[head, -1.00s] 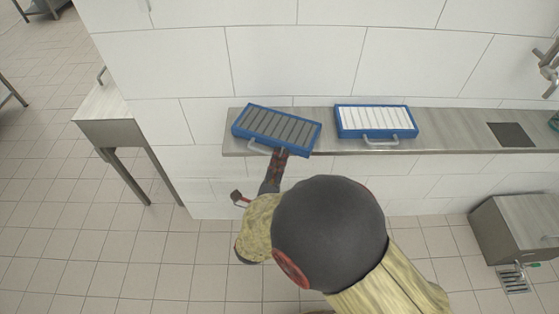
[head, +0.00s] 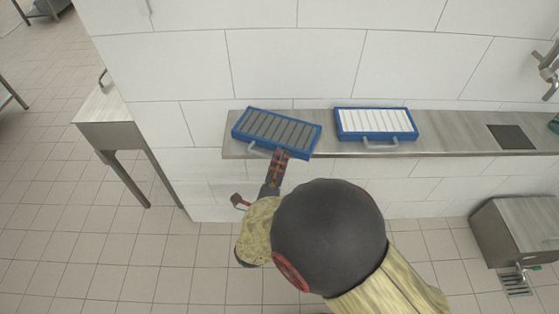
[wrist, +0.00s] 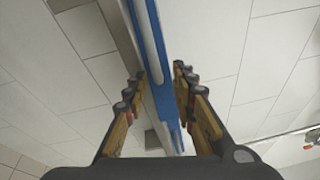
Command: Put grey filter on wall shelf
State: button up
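The grey filter (head: 277,129), a blue frame with grey slats, rests on the wall shelf (head: 455,132) near its left end. It is turned at an angle, and its front right corner reaches over the shelf's front edge. Its light handle (head: 262,150) faces me. My gripper (head: 283,155) is at the filter's front edge, just right of the handle in the head view. In the wrist view my gripper (wrist: 158,78) has its fingers spread, with gaps beside the blue frame (wrist: 160,95) seen between them. Whether a finger touches the filter cannot be told.
A white-slatted filter (head: 375,121) in a blue frame lies to the right on the shelf, with bare shelf between the two. A dark square plate (head: 511,136) is farther right. A metal table (head: 105,115) stands at left, a steel box (head: 520,235) at lower right.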

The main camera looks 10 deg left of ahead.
jog(key=s+p, duration=0.2)
jog(key=s, duration=1)
jog(key=shift+a+f, duration=0.15)
jog(key=shift+f, duration=0.15)
jog(key=shift+w, duration=0.1)
jog(key=w+a+r+n+g+y, duration=0.1)
jog(key=w+r+n+g+y, duration=0.3)
jog(key=w, duration=0.6)
jog(key=d+r+n+g+y, duration=0.25)
jog(key=d+r+n, duration=0.4)
jog(key=r, duration=0.35)
jog(key=s+d+r+n+g+h, duration=0.1)
jog(key=s+d+n+g+h, duration=0.2)
jog(key=s+d, duration=0.6)
jog(key=s+d+r+n+g+h, duration=0.2)
jog(key=s+d+n, duration=0.5)
jog(key=d, duration=1)
jog(key=s+g+h, duration=0.1)
jog(key=s, duration=0.2)
jog(key=shift+s, duration=0.25)
